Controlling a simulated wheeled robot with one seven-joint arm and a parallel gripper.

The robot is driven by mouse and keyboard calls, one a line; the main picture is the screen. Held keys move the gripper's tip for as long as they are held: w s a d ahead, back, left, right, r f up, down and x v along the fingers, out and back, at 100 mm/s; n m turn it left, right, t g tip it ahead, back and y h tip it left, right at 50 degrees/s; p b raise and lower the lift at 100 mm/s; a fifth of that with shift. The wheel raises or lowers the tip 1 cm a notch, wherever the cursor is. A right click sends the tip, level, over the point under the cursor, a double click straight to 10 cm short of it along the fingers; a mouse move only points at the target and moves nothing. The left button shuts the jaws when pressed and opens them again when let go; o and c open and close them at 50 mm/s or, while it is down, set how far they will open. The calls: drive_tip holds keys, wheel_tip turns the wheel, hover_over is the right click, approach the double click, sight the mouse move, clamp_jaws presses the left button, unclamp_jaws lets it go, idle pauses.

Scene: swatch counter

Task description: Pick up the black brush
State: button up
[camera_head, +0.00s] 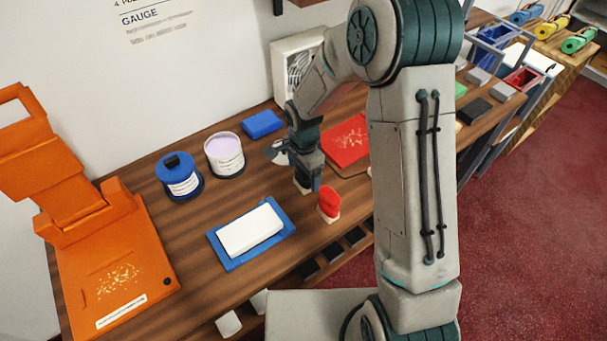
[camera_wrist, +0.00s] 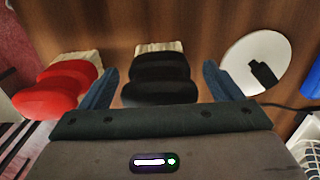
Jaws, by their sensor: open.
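The black brush (camera_wrist: 160,79) shows in the wrist view, with a dark rounded handle and pale bristles pointing away from my gripper. It lies between the two blue fingers of my gripper (camera_wrist: 160,85), with a gap on each side. The fingers are open, and the lower part of the brush is hidden by my gripper body. In the head view my gripper (camera_head: 305,180) is low over the wooden counter, and only the pale bristles of the brush (camera_head: 302,187) seem to show beside it.
A red brush (camera_head: 328,202) stands close to my gripper; it also shows at left in the wrist view (camera_wrist: 60,88). A white disc with a black piece (camera_wrist: 245,55) lies on the other side.

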drive_tip(key=c, duration=1.1)
drive_tip(key=shift+o, duration=0.2)
drive_tip(key=shift+r, duration=0.45)
wheel_tip(320, 180, up, 3)
drive_tip(key=shift+r+b, duration=0.15)
drive_tip(key=shift+b, duration=0.55)
drive_tip(key=d+r+b, duration=0.1)
drive_tip(key=d+r, duration=0.2)
drive_tip(key=d, duration=0.2)
drive_tip(key=w+d+r+b, duration=0.1)
drive_tip(key=d+r, duration=0.2)
drive_tip(key=d, duration=0.3)
drive_tip(key=shift+w+d+r, duration=0.2)
drive_tip(key=shift+d+r, duration=0.1)
drive_tip(key=shift+r, duration=0.1)
drive_tip(key=o, duration=0.4)
drive_tip(key=c, duration=0.3)
